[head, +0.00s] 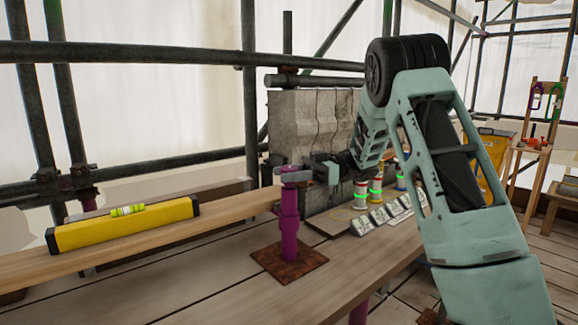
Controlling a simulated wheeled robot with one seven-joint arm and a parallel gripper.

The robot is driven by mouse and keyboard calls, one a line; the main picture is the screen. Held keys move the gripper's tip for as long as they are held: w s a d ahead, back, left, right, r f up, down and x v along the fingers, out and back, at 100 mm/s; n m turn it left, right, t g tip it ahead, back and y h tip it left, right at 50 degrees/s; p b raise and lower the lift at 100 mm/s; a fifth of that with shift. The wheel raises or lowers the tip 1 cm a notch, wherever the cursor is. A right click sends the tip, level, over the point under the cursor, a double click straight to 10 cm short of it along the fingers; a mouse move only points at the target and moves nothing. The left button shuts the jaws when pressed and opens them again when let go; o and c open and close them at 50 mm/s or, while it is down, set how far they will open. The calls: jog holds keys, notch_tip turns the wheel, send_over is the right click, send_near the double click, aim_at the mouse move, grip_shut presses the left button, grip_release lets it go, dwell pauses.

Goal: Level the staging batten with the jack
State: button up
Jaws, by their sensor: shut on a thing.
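The staging batten (165,231) is a long wooden plank running from the left edge to the jack. A yellow spirit level (100,232) with a green vial (127,210) lies on it; the bubble's place is too small to tell. The jack (289,222) is a purple post on a rusty square base plate (290,262), standing upright on the boards. My gripper (312,173) reaches in from the right at the jack's top. It is shut on the grey part at the jack's head (297,174); the fingertips are small and partly hidden.
A grey stone block (310,130) stands behind the jack. Several small coloured reels (375,190) and white labelled pieces (380,215) are right of it, under my arm. Scaffold tubes (130,55) cross behind. The boards in front of the jack are clear.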

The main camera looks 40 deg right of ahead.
jog(key=n+g+p, duration=0.1)
jog(key=g, duration=0.1)
jog(key=r+n+g+p, duration=0.1)
jog(key=n+g+p, duration=0.1)
jog(key=shift+g+y, duration=0.3)
jog(key=n+g+p, duration=0.2)
jog(key=g+p, duration=0.2)
jog(key=p, duration=0.2)
jog(key=shift+n, duration=0.4)
jog(key=n+g+h+p, duration=0.1)
jog(key=n+g+p, duration=0.1)
jog(key=g+p, duration=0.2)
jog(key=shift+n+h+p, duration=0.3)
jog(key=shift+h+p, duration=0.1)
jog(key=shift+p, duration=1.2)
jog(key=shift+f+n+g+p, duration=0.15)
jog(key=shift+n+g+p, duration=0.15)
jog(key=shift+g+p, duration=0.4)
jog(key=shift+f+h+p, duration=0.2)
jog(key=shift+h+p, duration=0.2)
jog(key=shift+p, duration=0.25)
jog(key=o, duration=1)
jog(key=shift+a, duration=0.1)
jog(key=shift+f, duration=0.1)
